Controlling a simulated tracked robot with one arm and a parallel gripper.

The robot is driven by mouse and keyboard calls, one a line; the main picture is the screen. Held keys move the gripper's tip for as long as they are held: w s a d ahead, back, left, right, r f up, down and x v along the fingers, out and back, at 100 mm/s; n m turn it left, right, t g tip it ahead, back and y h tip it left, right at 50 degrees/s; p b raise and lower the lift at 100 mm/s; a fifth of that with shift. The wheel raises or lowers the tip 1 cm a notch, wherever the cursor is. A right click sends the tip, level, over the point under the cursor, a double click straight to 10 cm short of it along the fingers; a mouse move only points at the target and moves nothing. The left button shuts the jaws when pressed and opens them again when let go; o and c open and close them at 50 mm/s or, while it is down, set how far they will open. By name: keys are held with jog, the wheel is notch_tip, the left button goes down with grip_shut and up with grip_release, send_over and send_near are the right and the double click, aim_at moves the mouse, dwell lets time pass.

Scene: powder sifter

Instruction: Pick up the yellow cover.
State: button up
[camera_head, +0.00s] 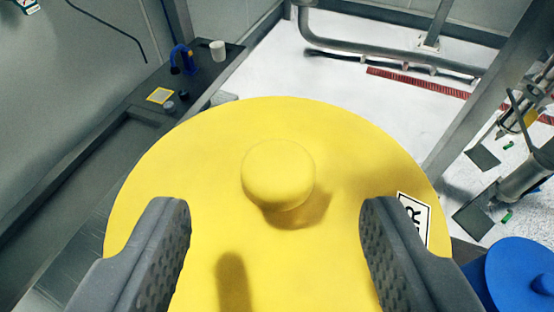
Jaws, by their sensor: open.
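The yellow cover (190,170) is a large round disc that fills the middle of the view. A round yellow knob (278,175) stands up at its centre and casts a shadow to its lower right. My gripper (275,220) is open and empty above the cover. Its two grey fingers are wide apart, left and right of the knob and nearer to me, not touching it. The near part of the cover is cut off by the frame.
A blue disc with a knob (520,275) is at the lower right. A dark bench (125,125) at the left holds a blue tool (183,60), a white cup (217,50) and a small yellow item (160,96). Metal pipes (380,55) and posts stand behind and to the right.

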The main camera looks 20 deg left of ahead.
aim_at(279, 186)
jog(key=shift+p+x, duration=0.75)
jog(key=shift+x, duration=2.3)
jog(key=shift+d+f, duration=0.1)
jog(key=shift+c, duration=0.3)
jog(key=c, duration=1)
